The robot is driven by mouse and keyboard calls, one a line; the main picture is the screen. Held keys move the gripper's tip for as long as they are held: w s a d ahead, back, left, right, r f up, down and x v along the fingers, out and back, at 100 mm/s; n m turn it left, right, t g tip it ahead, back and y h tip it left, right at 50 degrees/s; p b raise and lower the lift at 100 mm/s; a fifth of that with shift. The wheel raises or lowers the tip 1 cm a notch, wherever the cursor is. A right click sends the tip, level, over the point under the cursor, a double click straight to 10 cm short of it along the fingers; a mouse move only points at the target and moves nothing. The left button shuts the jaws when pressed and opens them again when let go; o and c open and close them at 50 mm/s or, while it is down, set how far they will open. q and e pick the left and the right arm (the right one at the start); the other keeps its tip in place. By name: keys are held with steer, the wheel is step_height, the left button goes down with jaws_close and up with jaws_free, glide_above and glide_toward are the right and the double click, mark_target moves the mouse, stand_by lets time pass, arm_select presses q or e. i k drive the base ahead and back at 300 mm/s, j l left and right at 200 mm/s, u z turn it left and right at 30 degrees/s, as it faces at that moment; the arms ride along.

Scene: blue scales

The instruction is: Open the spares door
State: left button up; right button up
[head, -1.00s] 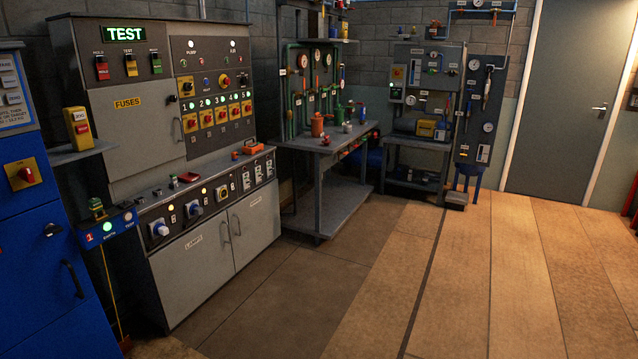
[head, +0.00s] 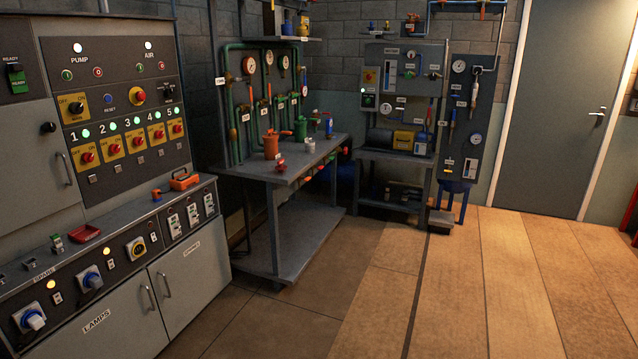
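The spares door (head: 197,283) is the right-hand grey door low on the control console, at the lower left of the head view. Its small label (head: 192,246) sits near the top and its dark bar handle (head: 165,285) is on its left edge. The door looks shut, flush with the console front. The lamps door (head: 110,325), also shut, is beside it on the left, with its own handle (head: 150,298) near the shared seam. Neither of my grippers is in view.
The console's sloped panel (head: 110,268) with plugs and switches is above the doors. A grey workbench (head: 300,180) with a low shelf stands just right of the console. Brown floor (head: 330,310) is clear in front. A grey room door (head: 570,90) is at the far right.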

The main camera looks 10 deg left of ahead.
mark_target(185, 278)
steer(key=i+j+u, duration=0.2)
steer(key=u, duration=0.2)
steer(key=i+u, duration=0.8)
steer(key=i+l+u, duration=0.15)
steer(key=i+u, duration=0.25)
steer(key=k, duration=0.05)
